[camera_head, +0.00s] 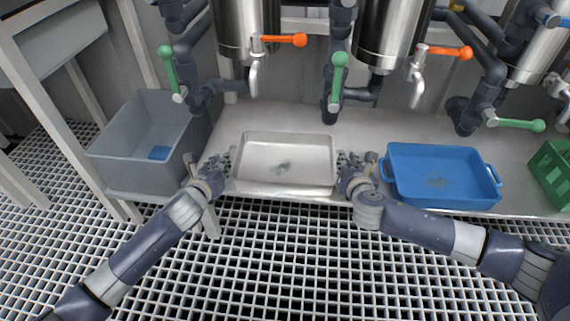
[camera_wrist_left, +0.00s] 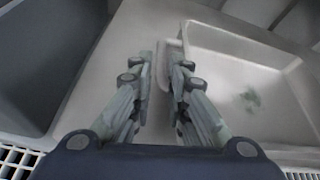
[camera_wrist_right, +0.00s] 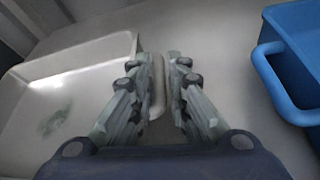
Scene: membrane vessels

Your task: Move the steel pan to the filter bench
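The steel pan (camera_head: 300,176), a shallow rectangular tray with a greyish-green patch on its floor, sits on the metal bench between my grippers. My left gripper (camera_head: 226,160) is at its left end; in the left wrist view (camera_wrist_left: 162,70) the pan's handle (camera_wrist_left: 173,78) lies between the open fingers, nearer the right one. My right gripper (camera_head: 349,160) is at its right end; in the right wrist view (camera_wrist_right: 162,75) the other handle (camera_wrist_right: 157,88) lies between the fingers, with a gap to the right finger. Which bench is the filter bench, I cannot tell.
A blue tray (camera_head: 394,160) stands close right of my right gripper. A grey bin (camera_head: 112,147) with a blue item inside is at the left, and a green crate (camera_head: 550,178) at the far right. Steel vessels with taps and pipes hang over the bench. Grating floor lies in front.

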